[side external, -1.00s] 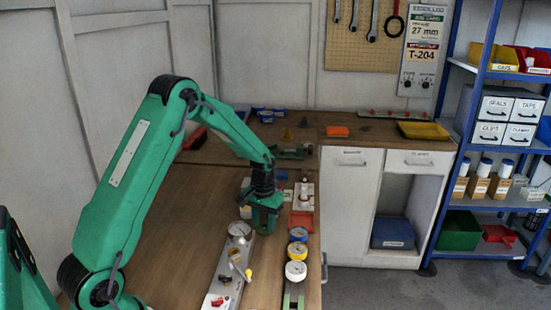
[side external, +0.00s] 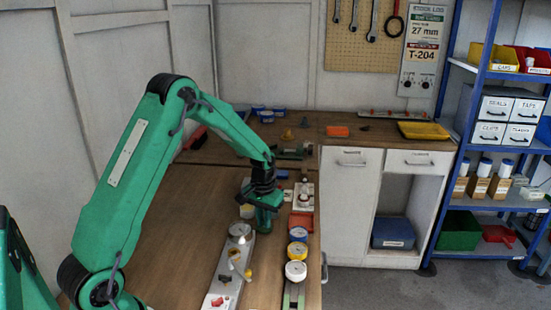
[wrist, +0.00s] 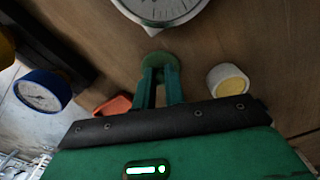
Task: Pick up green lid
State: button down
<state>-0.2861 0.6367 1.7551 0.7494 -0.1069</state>
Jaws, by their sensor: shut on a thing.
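The green lid (wrist: 160,60) is a round green disc at my fingertips in the wrist view. My gripper (wrist: 159,78) is shut on it, with the two green fingers close together and the lid showing just beyond their tips. In the side view my gripper (side external: 264,226) points down, low over the wooden bench, behind the round dial of a grey plate. The lid cannot be made out there against the green fingers. I cannot tell whether the lid touches the bench.
A grey plate (side external: 222,285) with a dial (side external: 239,231) and small handles lies close in front. A row of round blue, yellow and white pieces (side external: 297,250) stands to the right. A red tray (side external: 302,221) is just right of my gripper.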

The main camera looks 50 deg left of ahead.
jog(key=shift+r, duration=0.45)
notch_tip(320, 180, up, 2)
jog(key=shift+r, duration=0.2)
jog(key=s+d+r, duration=0.3)
jog(key=d+r, duration=0.4)
jog(key=d, duration=0.4)
jog(key=shift+d, duration=0.15)
jog(key=shift+w, duration=0.1)
jog(key=w+a+n, duration=0.1)
jog(key=a+n, duration=0.2)
jog(key=a, duration=0.7)
jog(key=w+a+f+n, duration=0.1)
jog(key=w+a+n, duration=0.1)
jog(key=a, duration=0.8)
jog(key=shift+a+n, duration=0.35)
jog(key=shift+n, duration=0.15)
jog(key=shift+f, duration=0.2)
